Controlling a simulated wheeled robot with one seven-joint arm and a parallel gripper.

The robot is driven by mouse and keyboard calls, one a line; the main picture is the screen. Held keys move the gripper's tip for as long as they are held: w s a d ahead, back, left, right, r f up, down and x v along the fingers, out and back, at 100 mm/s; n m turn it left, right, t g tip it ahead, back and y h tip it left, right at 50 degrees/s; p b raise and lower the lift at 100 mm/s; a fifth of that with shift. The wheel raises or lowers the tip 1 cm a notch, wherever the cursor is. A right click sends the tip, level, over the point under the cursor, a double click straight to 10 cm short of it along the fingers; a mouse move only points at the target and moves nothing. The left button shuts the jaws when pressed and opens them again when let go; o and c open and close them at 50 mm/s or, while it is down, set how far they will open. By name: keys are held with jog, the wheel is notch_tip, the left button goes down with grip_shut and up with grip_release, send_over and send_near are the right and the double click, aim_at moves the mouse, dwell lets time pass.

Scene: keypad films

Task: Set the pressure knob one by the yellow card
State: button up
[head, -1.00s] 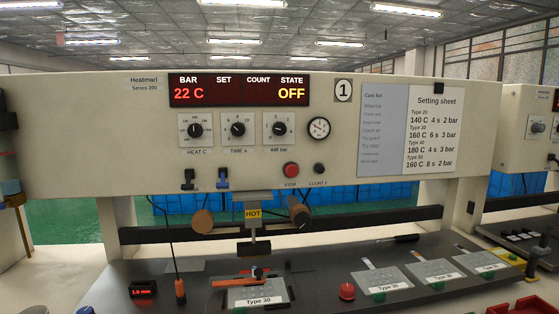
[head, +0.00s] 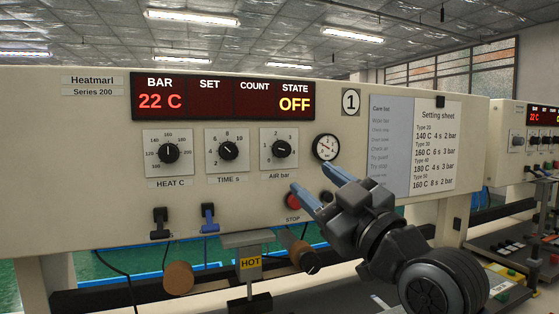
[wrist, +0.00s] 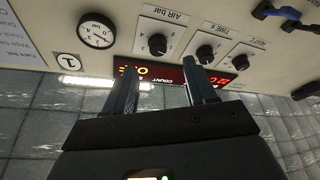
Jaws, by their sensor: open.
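The AIR bar knob (head: 282,149) is a black round knob on a white dial plate, the rightmost of the three on station 1's panel. Its exact pointer reading is too small to tell. In the upside-down wrist view the AIR bar knob (wrist: 157,44) shows beyond and between my fingertips. My gripper (head: 309,176) is open and empty, below and right of the knob, apart from it. The pale cream setting sheet (head: 434,150) lists Type 20 2 bar, Type 30 3 bar, Type 40 3 bar and Type 50 2 bar.
The TIME knob (head: 228,151) and HEAT knob (head: 168,153) sit left. A round gauge (head: 326,147) is right of the AIR knob. The red STOP button (head: 293,201) is close to my fingers. A yellow HOT label (head: 249,263) is below. The display (head: 223,96) reads 22 C, OFF.

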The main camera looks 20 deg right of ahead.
aim_at(285, 152)
jog(key=shift+n, duration=0.3)
jog(key=x, duration=0.3)
jog(key=p+x, duration=0.1)
jog(key=x, duration=0.2)
jog(key=r+p+x, duration=0.1)
jog(key=x, duration=0.2)
grip_shut()
jog(key=shift+p, duration=0.3)
